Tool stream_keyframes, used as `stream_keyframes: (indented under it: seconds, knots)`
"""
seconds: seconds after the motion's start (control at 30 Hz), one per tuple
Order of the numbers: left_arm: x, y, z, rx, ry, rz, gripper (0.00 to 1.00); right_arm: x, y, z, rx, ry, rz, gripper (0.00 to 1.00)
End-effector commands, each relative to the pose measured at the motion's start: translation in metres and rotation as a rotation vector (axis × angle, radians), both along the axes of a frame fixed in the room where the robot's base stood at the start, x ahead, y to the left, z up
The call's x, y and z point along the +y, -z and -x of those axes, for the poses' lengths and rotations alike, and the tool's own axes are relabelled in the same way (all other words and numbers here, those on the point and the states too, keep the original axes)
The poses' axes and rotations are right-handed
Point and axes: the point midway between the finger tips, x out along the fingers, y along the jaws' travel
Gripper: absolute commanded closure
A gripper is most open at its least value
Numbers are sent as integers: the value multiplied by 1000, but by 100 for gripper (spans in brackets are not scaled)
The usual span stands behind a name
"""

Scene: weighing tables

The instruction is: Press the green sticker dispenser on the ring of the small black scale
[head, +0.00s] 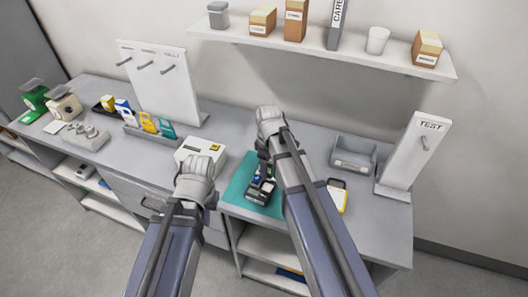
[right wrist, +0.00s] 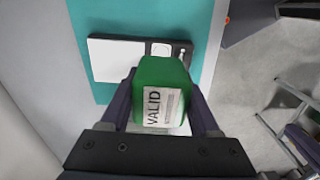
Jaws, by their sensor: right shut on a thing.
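The green sticker dispenser (right wrist: 160,95), with a white label reading VALID, is between the fingers of my right gripper (right wrist: 163,112), which is shut on it. In the head view my right gripper (head: 264,168) is over the small black scale (head: 260,194), and the arm hides much of both. In the right wrist view the scale (right wrist: 118,60) shows a pale plate and a dark end, partly behind the dispenser. Whether the dispenser touches the ring cannot be told. My left gripper (head: 208,198) is near the counter's front edge, its fingers mostly hidden.
The scale lies on a teal mat (head: 238,190). A white device (head: 200,150) stands left of it. A yellow-edged item (head: 337,196), a grey bin (head: 353,156) and a TEST stand (head: 410,155) are to the right. A shelf (head: 330,50) hangs above.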

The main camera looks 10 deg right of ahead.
Motion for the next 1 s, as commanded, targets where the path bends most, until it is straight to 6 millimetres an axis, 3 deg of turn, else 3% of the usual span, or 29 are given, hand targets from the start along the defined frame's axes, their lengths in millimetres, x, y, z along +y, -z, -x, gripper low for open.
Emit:
stream_keyframes:
  seconds: [0.47, 1.0]
  knots:
    - [0, 8, 0, 0, 1, 0, 100, 1, 8, 3, 0, 3, 0, 90]
    - [0, 53, 1, 0, 1, 0, 100, 0, 53, 3, 0, 3, 0, 90]
